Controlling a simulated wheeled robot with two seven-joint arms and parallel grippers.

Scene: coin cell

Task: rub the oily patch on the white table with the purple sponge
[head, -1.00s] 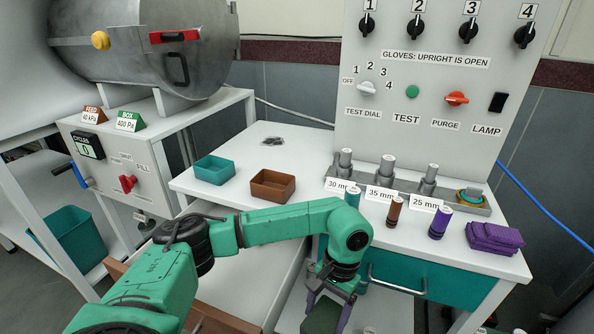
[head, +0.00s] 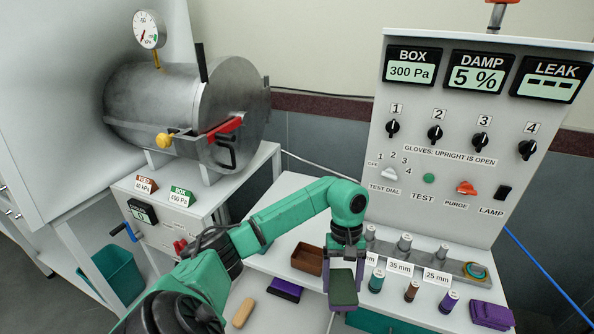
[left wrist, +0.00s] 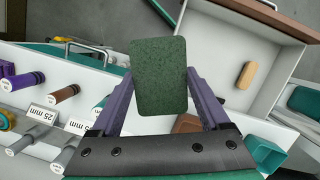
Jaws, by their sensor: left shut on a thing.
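My left gripper (head: 343,287) is shut on a dark green pad (head: 344,291), held in the air in front of the brown box. The pad also fills the middle of the left wrist view (left wrist: 159,77), between the two purple fingers. The white table (head: 290,187) stands behind my arm. The oily patch does not show now; my arm covers part of the table. My right gripper is not in view.
A brown box (head: 308,259) stands beside the gripper. An open drawer holds a tan block (left wrist: 247,75). Labelled cylinders (head: 411,291) and folded purple cloth (head: 492,314) lie to the right. The control panel (head: 440,150) rises behind the table.

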